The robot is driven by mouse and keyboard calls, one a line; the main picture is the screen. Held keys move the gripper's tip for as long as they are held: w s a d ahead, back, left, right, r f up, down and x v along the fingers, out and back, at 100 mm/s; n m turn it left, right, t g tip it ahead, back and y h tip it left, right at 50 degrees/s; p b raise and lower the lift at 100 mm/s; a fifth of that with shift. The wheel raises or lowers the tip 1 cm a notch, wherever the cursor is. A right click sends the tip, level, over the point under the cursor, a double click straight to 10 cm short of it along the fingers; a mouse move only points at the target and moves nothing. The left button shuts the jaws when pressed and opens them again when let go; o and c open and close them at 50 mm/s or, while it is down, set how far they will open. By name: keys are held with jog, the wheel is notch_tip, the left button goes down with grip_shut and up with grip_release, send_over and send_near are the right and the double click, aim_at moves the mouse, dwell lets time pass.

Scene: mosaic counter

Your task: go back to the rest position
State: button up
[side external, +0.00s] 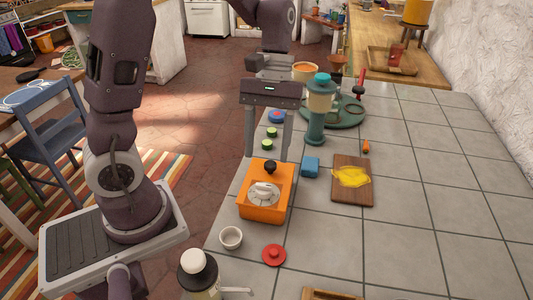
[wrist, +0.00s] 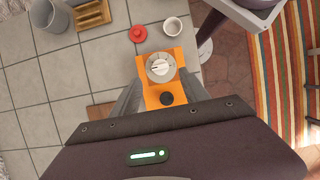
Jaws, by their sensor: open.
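My gripper (side external: 268,132) is in the side external view, pointing down above the far end of an orange box (side external: 284,200). Its two grey fingers are apart with nothing visible between them. In the wrist view, the orange box (wrist: 172,58) lies below the gripper, with the dial (wrist: 160,66) and black knob (wrist: 167,98) visible.
A white cup (side external: 231,238) and red lid (side external: 273,255) are nearer. The tiled counter (side external: 430,200) is clear at right.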

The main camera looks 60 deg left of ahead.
jog(key=s+d+r+m+t+y, duration=0.1)
jog(key=s+r+m+t+y, duration=0.2)
jog(key=s+r+m+t, duration=0.5)
jog(key=s+r+m, duration=0.1)
jog(key=s, duration=0.3)
jog(key=shift+d+r+t, duration=0.15)
jog(key=shift+r+t, duration=0.1)
jog(key=shift+t, duration=0.15)
